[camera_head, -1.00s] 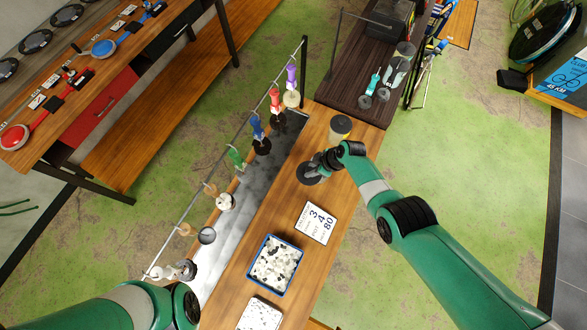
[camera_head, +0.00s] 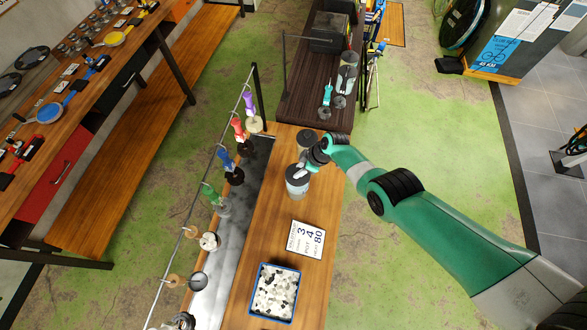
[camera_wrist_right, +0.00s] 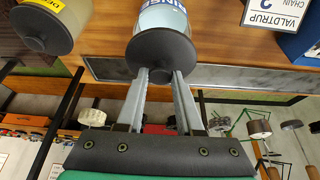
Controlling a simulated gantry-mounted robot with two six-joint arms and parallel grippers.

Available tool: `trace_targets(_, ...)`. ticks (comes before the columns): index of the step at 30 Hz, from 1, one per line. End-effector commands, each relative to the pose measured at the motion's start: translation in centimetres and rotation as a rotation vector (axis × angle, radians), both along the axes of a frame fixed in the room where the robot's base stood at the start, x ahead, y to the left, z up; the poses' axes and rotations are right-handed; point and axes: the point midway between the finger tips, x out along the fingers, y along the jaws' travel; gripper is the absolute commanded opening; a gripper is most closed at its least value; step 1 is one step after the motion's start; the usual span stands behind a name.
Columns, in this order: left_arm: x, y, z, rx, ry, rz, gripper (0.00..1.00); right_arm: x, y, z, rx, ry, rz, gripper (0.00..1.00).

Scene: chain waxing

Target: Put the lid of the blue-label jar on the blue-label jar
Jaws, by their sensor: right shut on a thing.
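The blue-label jar (camera_head: 297,188) stands on the wooden bench at its far part; its label also shows at the top of the right wrist view (camera_wrist_right: 164,18). My right gripper (camera_head: 303,167) is over this jar in the head view. In the right wrist view its two fingers (camera_wrist_right: 162,76) are shut on the black round lid (camera_wrist_right: 160,50). The lid lies in front of the jar's top in that view, and I cannot tell whether it touches the rim. My left gripper is not in view.
A yellowish jar with a black lid (camera_wrist_right: 45,20) stands close by, behind the blue-label jar in the head view (camera_head: 307,140). A printed card (camera_head: 306,240) and a blue tray (camera_head: 274,314) lie nearer on the bench. A rail with coloured hanging items (camera_head: 238,130) runs along the left.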

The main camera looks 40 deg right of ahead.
Motion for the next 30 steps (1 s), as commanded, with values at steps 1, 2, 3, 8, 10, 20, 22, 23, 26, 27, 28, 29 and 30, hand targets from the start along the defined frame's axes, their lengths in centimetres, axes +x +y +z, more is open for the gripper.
trace_targets(1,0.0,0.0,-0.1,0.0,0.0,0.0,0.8,-0.4,-0.6,-0.4,0.0,0.0,-0.012,0.0)
trace_targets(2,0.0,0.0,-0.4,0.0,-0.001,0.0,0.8,-0.4,-0.7,-0.8,0.0,-0.001,-0.016,0.0)
trace_targets(3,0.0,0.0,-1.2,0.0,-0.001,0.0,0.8,-0.4,-0.6,-1.5,0.0,-0.001,-0.012,0.0)
trace_targets(8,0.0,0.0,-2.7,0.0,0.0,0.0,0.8,-0.4,-0.6,-3.0,0.0,-0.001,-0.012,0.0)
trace_targets(10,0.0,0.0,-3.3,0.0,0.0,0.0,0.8,-0.4,-0.7,-3.6,0.0,-0.001,-0.013,0.0)
trace_targets(20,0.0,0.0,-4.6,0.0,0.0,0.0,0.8,-0.5,-0.8,-5.0,0.0,-0.001,-0.017,0.0)
trace_targets(22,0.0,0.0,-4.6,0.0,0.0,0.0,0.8,-0.5,-0.8,-5.0,0.0,-0.001,-0.017,0.0)
trace_targets(23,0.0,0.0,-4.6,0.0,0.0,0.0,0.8,-0.5,-0.8,-4.9,0.0,-0.001,-0.017,0.0)
trace_targets(26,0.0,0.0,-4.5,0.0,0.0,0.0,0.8,-0.5,-0.8,-4.9,0.0,-0.001,-0.017,0.0)
trace_targets(27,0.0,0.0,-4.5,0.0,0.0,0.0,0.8,-0.5,-0.8,-4.9,0.0,-0.001,-0.017,0.0)
trace_targets(28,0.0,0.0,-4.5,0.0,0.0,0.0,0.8,-0.5,-0.8,-4.9,0.0,-0.001,-0.017,0.0)
trace_targets(29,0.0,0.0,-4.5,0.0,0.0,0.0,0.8,-0.5,-0.8,-4.9,0.0,-0.001,-0.017,0.0)
trace_targets(30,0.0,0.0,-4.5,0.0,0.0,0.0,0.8,-0.5,-0.8,-4.9,0.0,-0.001,-0.017,0.0)
